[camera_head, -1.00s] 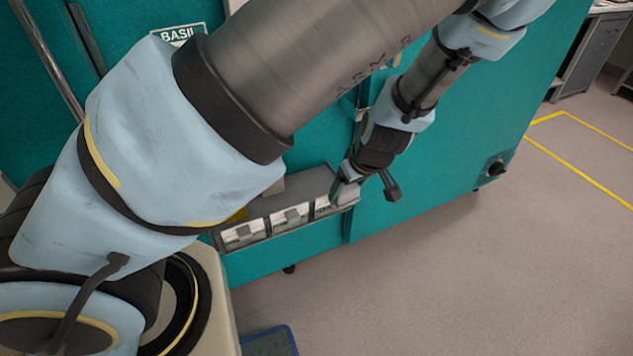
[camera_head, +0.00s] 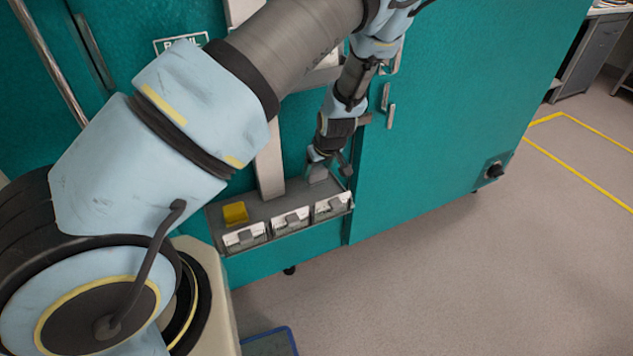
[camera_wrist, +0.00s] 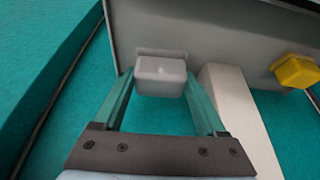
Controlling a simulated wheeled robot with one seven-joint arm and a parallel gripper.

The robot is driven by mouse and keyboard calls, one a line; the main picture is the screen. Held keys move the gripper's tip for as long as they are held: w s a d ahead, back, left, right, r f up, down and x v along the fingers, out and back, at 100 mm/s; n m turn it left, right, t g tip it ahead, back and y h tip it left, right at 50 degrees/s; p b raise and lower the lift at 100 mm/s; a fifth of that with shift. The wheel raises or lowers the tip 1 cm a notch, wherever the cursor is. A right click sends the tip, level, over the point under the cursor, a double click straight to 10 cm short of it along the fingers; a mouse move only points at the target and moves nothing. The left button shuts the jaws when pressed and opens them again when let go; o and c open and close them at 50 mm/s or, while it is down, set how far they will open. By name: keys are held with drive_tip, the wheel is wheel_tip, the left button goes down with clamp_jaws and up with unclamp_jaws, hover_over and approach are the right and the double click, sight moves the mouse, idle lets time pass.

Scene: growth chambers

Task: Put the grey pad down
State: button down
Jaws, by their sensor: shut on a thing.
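The grey pad (camera_wrist: 160,76) is a small pale block between the two green fingers of my gripper (camera_wrist: 158,88) in the wrist view. My gripper is shut on it. The grey shelf (camera_wrist: 215,28) on the teal chamber lies right beyond the pad; I cannot tell whether the pad touches it. In the head view, my gripper (camera_head: 318,174) is at the right end of the shelf (camera_head: 272,207), behind the rightmost front holder. The pad is small and partly hidden there.
A yellow pad (camera_head: 235,213) sits at the shelf's left end, also in the wrist view (camera_wrist: 296,71). Labelled holders (camera_head: 291,221) line the shelf's front. A pale upright post (camera_head: 269,165) rises behind it. The shelf between yellow pad and gripper looks clear.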

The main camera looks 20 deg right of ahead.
sight(318, 182)
drive_tip(key=shift+f+p, duration=0.7)
drive_tip(key=shift+f, duration=2.05)
drive_tip(key=shift+c, duration=0.6)
unclamp_jaws()
drive_tip(key=shift+a, duration=0.1)
drive_tip(key=shift+o, duration=0.6)
drive_tip(key=shift+f, duration=0.15)
drive_tip(key=shift+f+b, duration=0.2)
drive_tip(key=shift+b, duration=0.15)
drive_tip(key=v, duration=0.7)
drive_tip(key=w+b+v, duration=0.1)
drive_tip(key=v, duration=0.3)
drive_tip(key=shift+s+r, duration=0.1)
drive_tip(key=shift+r, duration=0.15)
